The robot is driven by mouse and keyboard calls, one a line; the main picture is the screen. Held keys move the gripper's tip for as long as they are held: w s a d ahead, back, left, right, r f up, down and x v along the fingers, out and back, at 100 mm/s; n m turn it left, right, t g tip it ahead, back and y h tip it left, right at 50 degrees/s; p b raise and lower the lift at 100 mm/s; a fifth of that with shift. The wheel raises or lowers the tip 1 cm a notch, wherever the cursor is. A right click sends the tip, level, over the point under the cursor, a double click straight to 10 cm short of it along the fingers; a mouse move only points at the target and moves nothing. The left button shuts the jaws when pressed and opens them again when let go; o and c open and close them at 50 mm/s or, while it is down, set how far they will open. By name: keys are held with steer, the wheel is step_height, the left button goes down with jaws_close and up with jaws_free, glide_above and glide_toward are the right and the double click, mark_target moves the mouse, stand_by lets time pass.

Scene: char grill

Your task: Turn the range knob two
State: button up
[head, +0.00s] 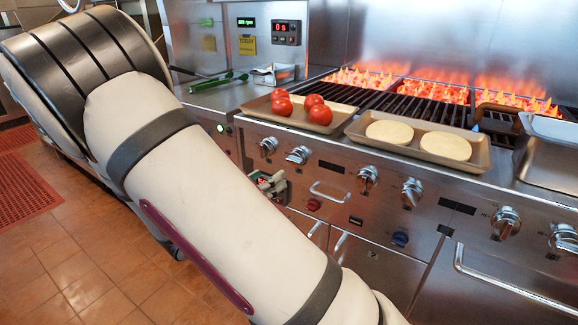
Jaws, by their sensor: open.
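Several silver range knobs run along the grill's front panel in the head view. The leftmost knob (268,146) has a second knob (299,155) just to its right. Further right are a third knob (367,178) and others; their markings are too small to read. My pale arm crosses the foreground and hides part of the front.
A tray (343,125) with red tomatoes (314,108) and a tray (482,157) with two pale rounds (445,144) stand on the grill above the knobs. Flames (433,91) burn behind. Oven handles (510,288) jut out below. Green tongs (219,81) lie at left.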

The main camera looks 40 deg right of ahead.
mark_target(292, 162)
steer(key=b+x, duration=0.2)
steer(key=x, duration=0.9)
steer(key=c, duration=1.2)
